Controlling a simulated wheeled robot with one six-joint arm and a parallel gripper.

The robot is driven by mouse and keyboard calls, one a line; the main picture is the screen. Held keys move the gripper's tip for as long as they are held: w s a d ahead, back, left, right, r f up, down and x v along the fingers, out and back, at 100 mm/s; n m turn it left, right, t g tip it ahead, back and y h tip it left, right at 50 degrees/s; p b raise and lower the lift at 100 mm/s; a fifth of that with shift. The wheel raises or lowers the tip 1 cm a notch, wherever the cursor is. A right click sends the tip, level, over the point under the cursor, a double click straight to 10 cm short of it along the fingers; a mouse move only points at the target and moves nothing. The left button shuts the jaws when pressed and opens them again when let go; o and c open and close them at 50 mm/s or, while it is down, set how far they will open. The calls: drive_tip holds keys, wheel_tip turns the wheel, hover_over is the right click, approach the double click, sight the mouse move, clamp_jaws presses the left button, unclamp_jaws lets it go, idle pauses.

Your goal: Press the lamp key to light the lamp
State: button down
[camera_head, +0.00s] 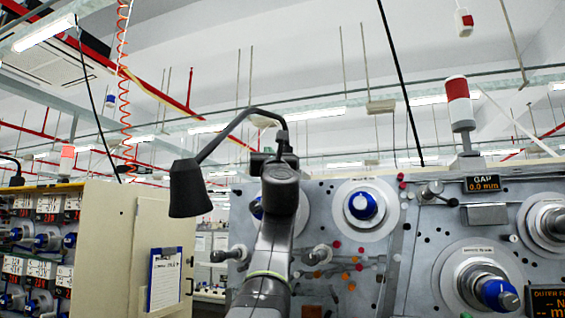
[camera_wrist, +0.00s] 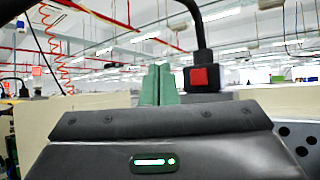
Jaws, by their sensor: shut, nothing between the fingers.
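My gripper (camera_wrist: 157,70) shows in the wrist view as two green fingers pressed together, pointing up, with nothing between them. Just to their right is a black box with a square red lamp key (camera_wrist: 199,77) on its face. A gap lies between fingers and key in the picture; the depth between them is unclear. A black stem rises from the box. In the head view the lamp's dark shade (camera_head: 188,188) hangs at the left end of its bent arm, with no glow visible. My arm hides the gripper there, and the red key does not show.
A machine panel with spindles and a blue-capped reel (camera_head: 362,206) stands behind and right of my arm. A signal tower (camera_head: 459,103) stands above it. A beige cabinet (camera_head: 117,230) with a blue clipboard (camera_head: 164,279) is at left.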

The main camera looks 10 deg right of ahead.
drive_tip(key=w+d+p, duration=0.1)
drive_tip(key=w, duration=0.1)
drive_tip(key=w+d+p, duration=0.1)
drive_tip(key=w, duration=0.1)
drive_tip(key=w+d+p, duration=0.1)
drive_tip(key=w+d, duration=0.1)
drive_tip(key=shift+w+d+r+p, duration=0.1)
drive_tip(key=shift+r+p, duration=0.05)
drive_tip(key=shift+p, duration=0.2)
drive_tip(key=shift+w+d, duration=0.35)
drive_tip(key=shift+w, duration=0.15)
drive_tip(key=shift+w+d+p, duration=0.1)
drive_tip(key=shift+p, duration=0.25)
idle(1.2)
drive_tip(key=shift+w+d, duration=0.15)
drive_tip(key=shift+w, duration=0.1)
drive_tip(key=shift+w+d+p, duration=0.25)
drive_tip(key=shift+w+p, duration=0.15)
drive_tip(key=shift+p, duration=0.1)
idle(0.8)
drive_tip(key=shift+s, duration=0.1)
drive_tip(key=shift+s+a+b, duration=0.5)
drive_tip(key=shift+s+b, duration=0.1)
drive_tip(key=shift+s, duration=0.05)
drive_tip(key=shift+f, duration=0.2)
